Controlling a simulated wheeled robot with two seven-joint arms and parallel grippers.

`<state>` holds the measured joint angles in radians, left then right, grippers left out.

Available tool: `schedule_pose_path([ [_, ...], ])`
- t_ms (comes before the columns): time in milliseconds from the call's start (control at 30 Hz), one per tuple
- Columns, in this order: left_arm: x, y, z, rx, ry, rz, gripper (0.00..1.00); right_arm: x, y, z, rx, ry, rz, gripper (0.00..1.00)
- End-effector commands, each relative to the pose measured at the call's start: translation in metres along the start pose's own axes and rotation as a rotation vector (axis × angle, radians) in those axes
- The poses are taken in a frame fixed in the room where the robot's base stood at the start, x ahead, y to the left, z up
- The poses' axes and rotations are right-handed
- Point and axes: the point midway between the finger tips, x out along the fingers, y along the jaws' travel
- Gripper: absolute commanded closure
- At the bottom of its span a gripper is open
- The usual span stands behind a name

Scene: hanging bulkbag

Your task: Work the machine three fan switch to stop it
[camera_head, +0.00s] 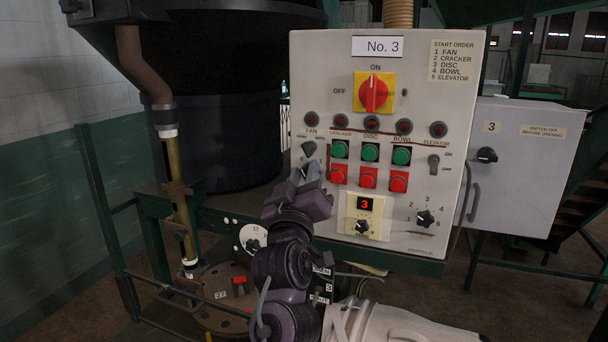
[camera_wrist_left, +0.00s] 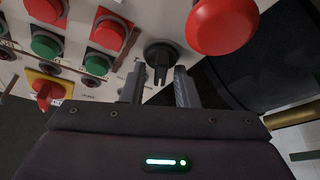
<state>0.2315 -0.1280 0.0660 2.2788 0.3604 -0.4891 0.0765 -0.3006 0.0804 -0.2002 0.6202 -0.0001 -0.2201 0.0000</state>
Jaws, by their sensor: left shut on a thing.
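The grey control panel (camera_head: 420,110) marked No. 3 faces me. Its black fan switch (camera_head: 308,148) sits at the left, under the FAN label and a dark red lamp (camera_head: 311,119). My left gripper (camera_head: 306,172) reaches up to it from below. In the left wrist view the fan switch (camera_wrist_left: 160,58) shows as a round black knob with a narrow grip, and the fingers of my left gripper (camera_wrist_left: 158,88) are on either side of the grip, shut on it. Which way the switch is turned is hard to tell. My right gripper is out of view.
A large red mushroom button (camera_wrist_left: 222,25) stands close beside the fingers in the left wrist view. Green buttons (camera_head: 370,152) and red buttons (camera_head: 368,178) lie right of the fan switch. The red main switch (camera_head: 373,93) is above. A black vessel (camera_head: 220,120) stands at the left.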

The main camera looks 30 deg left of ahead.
Motion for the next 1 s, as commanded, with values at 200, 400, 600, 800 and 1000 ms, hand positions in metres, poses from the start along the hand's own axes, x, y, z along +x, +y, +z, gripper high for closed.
schedule_pose_path([
  [200,0.0001,0.0000,0.0001,-0.036,0.000,-0.015,0.95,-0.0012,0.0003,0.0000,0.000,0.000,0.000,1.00],
  [400,0.0000,-0.0003,0.0003,-0.042,0.000,-0.018,0.95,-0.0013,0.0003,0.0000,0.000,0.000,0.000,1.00],
  [600,0.0000,-0.0004,0.0004,-0.042,-0.001,-0.018,0.95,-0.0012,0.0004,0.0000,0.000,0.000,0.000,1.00],
  [800,0.0000,-0.0003,0.0003,-0.041,0.000,-0.018,0.67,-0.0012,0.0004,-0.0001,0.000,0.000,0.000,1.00],
  [1000,0.0001,-0.0004,0.0011,-0.041,0.000,-0.017,0.67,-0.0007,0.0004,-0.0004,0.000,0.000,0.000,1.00],
])
